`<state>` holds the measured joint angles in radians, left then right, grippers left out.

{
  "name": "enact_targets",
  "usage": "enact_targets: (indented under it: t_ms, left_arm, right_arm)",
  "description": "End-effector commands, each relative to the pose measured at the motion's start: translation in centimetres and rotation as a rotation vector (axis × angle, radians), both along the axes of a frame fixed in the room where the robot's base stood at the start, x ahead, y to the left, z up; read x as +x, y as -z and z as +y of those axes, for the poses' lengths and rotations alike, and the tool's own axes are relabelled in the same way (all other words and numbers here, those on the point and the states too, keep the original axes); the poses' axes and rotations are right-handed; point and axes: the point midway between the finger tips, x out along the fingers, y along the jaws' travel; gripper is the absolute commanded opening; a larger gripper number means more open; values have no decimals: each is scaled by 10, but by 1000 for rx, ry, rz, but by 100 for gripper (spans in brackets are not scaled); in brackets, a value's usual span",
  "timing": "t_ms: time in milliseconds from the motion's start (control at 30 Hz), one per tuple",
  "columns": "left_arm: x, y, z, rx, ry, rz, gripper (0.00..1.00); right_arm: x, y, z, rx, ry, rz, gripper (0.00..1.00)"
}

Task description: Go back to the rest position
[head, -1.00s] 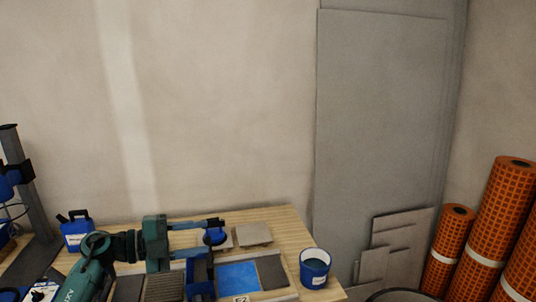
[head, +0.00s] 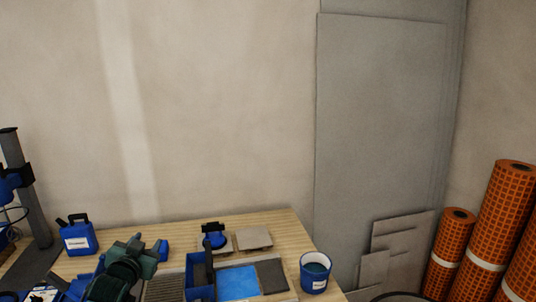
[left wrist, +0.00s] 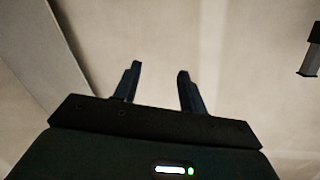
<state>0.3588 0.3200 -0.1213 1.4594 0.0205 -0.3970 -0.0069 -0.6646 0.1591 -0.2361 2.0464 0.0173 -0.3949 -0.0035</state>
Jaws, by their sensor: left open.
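My left gripper (head: 132,246) is over the left part of the wooden table, in front of the wall, seen largely from behind. My right gripper is not in view.
The wooden table (head: 285,226) holds a blue jug (head: 78,236), a blue-handled tool (head: 214,238), a beige tile (head: 254,239), a blue panel (head: 238,284), a blue box (head: 199,291) and a blue bucket (head: 314,275). Orange rolls (head: 491,220) stand at right.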

Motion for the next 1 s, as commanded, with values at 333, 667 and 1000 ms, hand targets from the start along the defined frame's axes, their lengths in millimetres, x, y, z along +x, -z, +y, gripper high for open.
enact_targets:
  t_ms: [333,667,1000]
  left_arm:
    - [-159,142,-97,-104,142,238,42]
    - [-326,186,-164,-265,200,441,42]
    - [-354,186,-173,-296,203,473,42]
  right_arm:
    - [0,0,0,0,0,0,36]
    - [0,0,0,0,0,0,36]
    - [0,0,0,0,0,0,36]
